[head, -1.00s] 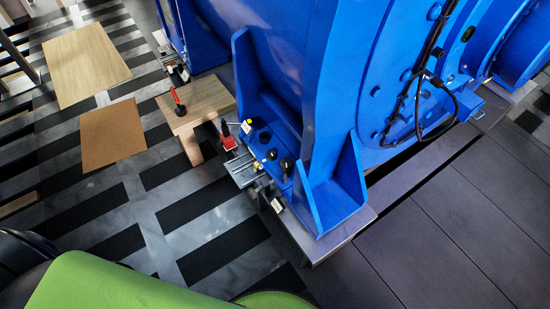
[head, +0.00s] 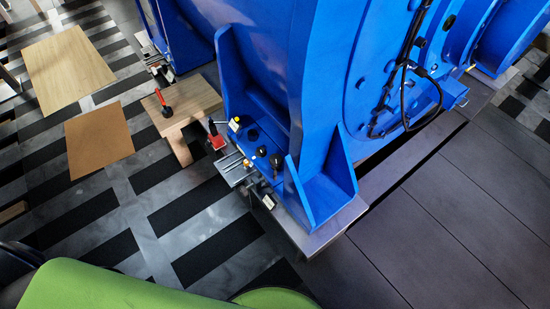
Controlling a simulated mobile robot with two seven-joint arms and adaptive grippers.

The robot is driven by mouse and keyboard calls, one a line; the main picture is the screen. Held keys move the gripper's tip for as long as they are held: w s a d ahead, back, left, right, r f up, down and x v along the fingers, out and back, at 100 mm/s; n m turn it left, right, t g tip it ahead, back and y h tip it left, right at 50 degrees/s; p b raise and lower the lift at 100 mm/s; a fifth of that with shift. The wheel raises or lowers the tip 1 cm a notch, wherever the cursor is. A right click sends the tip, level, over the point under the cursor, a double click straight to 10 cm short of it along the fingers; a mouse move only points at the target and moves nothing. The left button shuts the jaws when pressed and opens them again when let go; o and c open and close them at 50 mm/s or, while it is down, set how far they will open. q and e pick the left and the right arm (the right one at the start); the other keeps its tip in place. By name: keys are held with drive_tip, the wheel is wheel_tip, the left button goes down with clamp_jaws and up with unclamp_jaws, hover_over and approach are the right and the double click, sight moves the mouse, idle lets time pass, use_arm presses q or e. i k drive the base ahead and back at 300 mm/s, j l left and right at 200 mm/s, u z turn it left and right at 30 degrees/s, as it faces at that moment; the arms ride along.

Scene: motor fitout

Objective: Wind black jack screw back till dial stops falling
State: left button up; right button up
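At the foot of the big blue motor (head: 270,60) several small parts sit on and beside its mounting foot (head: 262,140). A black-knobbed upright part (head: 276,163), possibly the jack screw, stands near the foot's front corner. A red block with a black knob (head: 215,138) sits at the foot's left edge. Small yellow-topped and white-faced pieces (head: 235,124) are beside it; I cannot tell which is the dial, and no reading is legible. Thin metal bars (head: 235,170) stick out to the left. Neither gripper is in view.
A wooden stool (head: 192,104) with a red-handled tool (head: 165,107) stands left of the motor foot. Two flat boards, pale (head: 68,68) and brown (head: 98,140), lie farther left. Dark deck plates (head: 440,220) lie right.

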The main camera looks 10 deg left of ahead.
sight(276, 160)
drive_tip(key=j+z, duration=0.25)
drive_tip(key=j, duration=0.15)
drive_tip(key=k+j+z, duration=0.1)
drive_tip(key=j+z, duration=0.15)
drive_tip(key=j, duration=0.15)
drive_tip(key=k+j+z, duration=0.2)
drive_tip(key=j, duration=0.2)
drive_tip(key=i, duration=0.05)
